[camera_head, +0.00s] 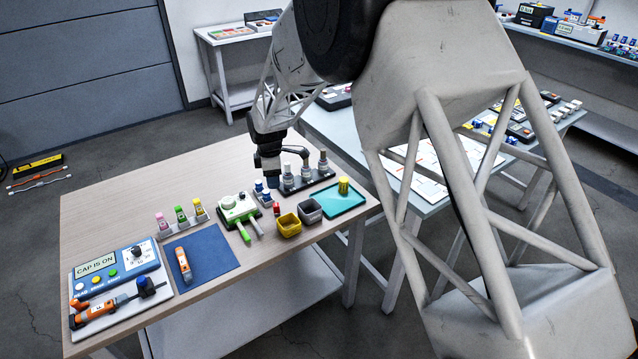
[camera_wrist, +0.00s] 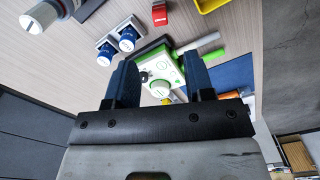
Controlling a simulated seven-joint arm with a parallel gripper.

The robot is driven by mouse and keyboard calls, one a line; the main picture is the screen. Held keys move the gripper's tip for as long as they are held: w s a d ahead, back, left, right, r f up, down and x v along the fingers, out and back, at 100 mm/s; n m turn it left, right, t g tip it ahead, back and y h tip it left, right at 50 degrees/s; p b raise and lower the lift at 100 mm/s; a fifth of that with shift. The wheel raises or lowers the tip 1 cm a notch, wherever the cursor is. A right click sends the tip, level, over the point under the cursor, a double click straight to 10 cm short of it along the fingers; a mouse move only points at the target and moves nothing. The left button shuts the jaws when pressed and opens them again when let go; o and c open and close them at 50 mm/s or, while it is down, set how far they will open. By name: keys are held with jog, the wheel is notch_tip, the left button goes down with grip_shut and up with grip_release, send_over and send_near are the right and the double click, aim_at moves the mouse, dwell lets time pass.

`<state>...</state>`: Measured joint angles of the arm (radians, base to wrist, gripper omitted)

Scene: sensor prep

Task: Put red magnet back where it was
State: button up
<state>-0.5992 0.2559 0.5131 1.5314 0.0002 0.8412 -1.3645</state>
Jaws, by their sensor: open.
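The red magnet (camera_head: 277,210) is a small red block with a pale label. It stands on the wooden table between the green-and-white device and the yellow bin. It also shows at the top of the wrist view (camera_wrist: 159,15), beyond my fingertips. My gripper (camera_wrist: 160,80) is open, with nothing between its two dark fingers. In the head view my gripper (camera_head: 269,178) hangs over the back part of the table, above and behind the magnet, apart from it.
The green-and-white device (camera_head: 238,208), blue-capped pieces (camera_head: 262,191), yellow bin (camera_head: 289,225), grey bin (camera_head: 309,211) and teal tray (camera_head: 340,200) crowd around the magnet. A rack of grey-topped bottles (camera_head: 306,178) stands behind. A blue mat (camera_head: 211,246) lies farther left.

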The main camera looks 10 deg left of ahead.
jog(key=s+d+r+m, duration=0.35)
jog(key=d+r, duration=0.35)
jog(key=d, duration=0.3)
jog(key=s+d+r+m+t, duration=0.1)
jog(key=s+d+r+m, duration=0.2)
jog(key=s+d+r, duration=0.35)
jog(key=s+d+r+m, duration=0.2)
jog(key=d+r+m, duration=0.2)
jog(key=d+r, duration=0.6)
jog(key=s+d+m, duration=0.6)
jog(key=s+d, duration=0.5)
jog(key=s, duration=0.3)
jog(key=s+d+m+t, duration=0.1)
jog(key=s+d+m, duration=0.5)
jog(key=s+d, duration=0.5)
jog(key=shift+s+t, duration=0.3)
jog(key=shift+s, duration=1.7)
